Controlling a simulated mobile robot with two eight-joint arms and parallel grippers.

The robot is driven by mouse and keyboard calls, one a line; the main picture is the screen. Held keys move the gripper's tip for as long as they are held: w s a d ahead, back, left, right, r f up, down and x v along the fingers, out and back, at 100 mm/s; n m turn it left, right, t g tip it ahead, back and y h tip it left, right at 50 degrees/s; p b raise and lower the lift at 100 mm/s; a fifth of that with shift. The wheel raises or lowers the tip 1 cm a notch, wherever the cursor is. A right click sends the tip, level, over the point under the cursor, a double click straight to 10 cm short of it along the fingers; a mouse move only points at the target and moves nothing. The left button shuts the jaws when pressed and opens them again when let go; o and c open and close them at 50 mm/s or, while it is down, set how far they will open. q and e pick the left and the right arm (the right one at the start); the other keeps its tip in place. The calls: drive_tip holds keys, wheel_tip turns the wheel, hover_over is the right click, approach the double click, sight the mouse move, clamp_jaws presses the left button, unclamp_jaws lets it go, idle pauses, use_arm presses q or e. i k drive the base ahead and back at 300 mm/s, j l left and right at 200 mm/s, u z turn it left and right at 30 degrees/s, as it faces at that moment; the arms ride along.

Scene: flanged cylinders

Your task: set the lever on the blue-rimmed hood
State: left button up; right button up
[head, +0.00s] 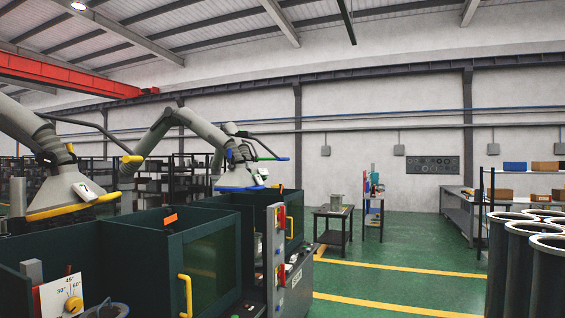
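The blue-rimmed hood (236,187) hangs from a jointed grey duct arm in the middle of the head view, above the far dark green booth. A small white plate (257,175) sits on its right side. The lever on it is too small to make out, so I cannot tell its position. A yellow-rimmed hood (72,211) hangs nearer at the left, with a similar white plate (88,191) bearing a small dark part. Neither of my grippers can be made out in this view.
Dark green booths (142,244) with yellow handles (185,294) fill the lower left. A white dial plate (60,299) with angle marks stands at the front left. Large flanged cylinders (534,270) stand at the right. The green floor (400,262) between is open.

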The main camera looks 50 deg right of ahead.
sight(231, 167)
drive_tip(key=z, duration=1.25)
drive_tip(key=i+l+u, duration=0.1)
drive_tip(key=u, duration=0.4)
drive_tip(key=i+l+u, duration=0.15)
drive_tip(key=u, duration=0.3)
drive_tip(key=i+l+u, duration=0.35)
drive_tip(key=l, duration=0.3)
drive_tip(key=i+l+u, duration=0.2)
drive_tip(key=i+l, duration=0.15)
drive_tip(key=l, duration=0.3)
drive_tip(key=i+l+u, duration=0.1)
drive_tip(key=l, duration=0.3)
drive_tip(key=i+l, duration=0.15)
drive_tip(key=l, duration=0.3)
drive_tip(key=i+l+u, duration=0.1)
drive_tip(key=l, duration=0.35)
drive_tip(key=i+l, duration=0.1)
drive_tip(key=l, duration=0.35)
drive_tip(key=i+u, duration=0.05)
